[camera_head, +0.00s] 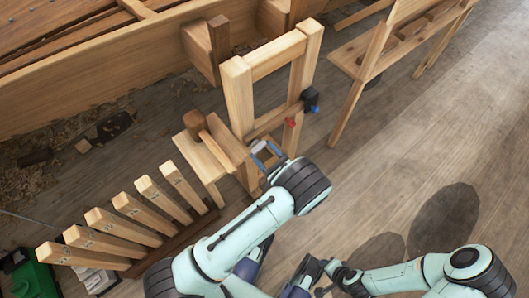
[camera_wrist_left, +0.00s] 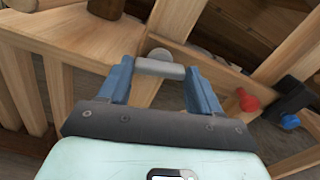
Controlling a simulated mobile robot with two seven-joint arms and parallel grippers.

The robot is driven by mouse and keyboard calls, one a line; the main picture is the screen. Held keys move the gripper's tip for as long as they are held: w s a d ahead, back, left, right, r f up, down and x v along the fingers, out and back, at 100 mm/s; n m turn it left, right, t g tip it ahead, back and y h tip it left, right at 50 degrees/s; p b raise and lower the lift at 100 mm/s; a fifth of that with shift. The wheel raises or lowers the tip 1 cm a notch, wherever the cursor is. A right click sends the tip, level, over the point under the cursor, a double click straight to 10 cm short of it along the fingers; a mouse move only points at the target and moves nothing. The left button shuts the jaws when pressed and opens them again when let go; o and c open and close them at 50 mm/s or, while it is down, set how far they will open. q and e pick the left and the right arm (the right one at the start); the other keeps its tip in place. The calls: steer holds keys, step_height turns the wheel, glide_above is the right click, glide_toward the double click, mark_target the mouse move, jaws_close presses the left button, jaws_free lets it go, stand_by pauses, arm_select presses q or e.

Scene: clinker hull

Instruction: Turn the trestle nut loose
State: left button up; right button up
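The wooden trestle (camera_head: 239,95) stands upright beside the hull. My left gripper (camera_head: 265,154) is at its low front side. In the left wrist view, a short grey cylindrical bar (camera_wrist_left: 160,68) spans the gap between the blue fingers of my left gripper (camera_wrist_left: 160,75) and meets both of them; I take it as the trestle nut. A round grey disc (camera_wrist_left: 160,54) sits just behind it against the wood. My right gripper (camera_head: 303,281) is low at the bottom edge, away from the trestle; its fingers are partly hidden.
A red knob (camera_head: 291,122) and a black part (camera_head: 310,95) with blue are on the trestle's right leg. A wooden mallet (camera_head: 196,122) lies to its left. A rack of wooden pieces (camera_head: 130,207) and a green box (camera_head: 33,280) are lower left.

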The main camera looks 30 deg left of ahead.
arm_select(q)
steer(key=n, duration=0.4)
steer(key=shift+n, duration=2.2)
steer(key=o, duration=1.1)
steer(key=shift+c, duration=0.2)
steer(key=v, duration=1.3)
steer(key=shift+d+p, duration=0.25)
steer(key=shift+p, duration=0.05)
arm_select(e)
steer(key=shift+s+a+r, duration=0.3)
steer(key=shift+s+r, duration=0.1)
steer(key=shift+s, duration=0.15)
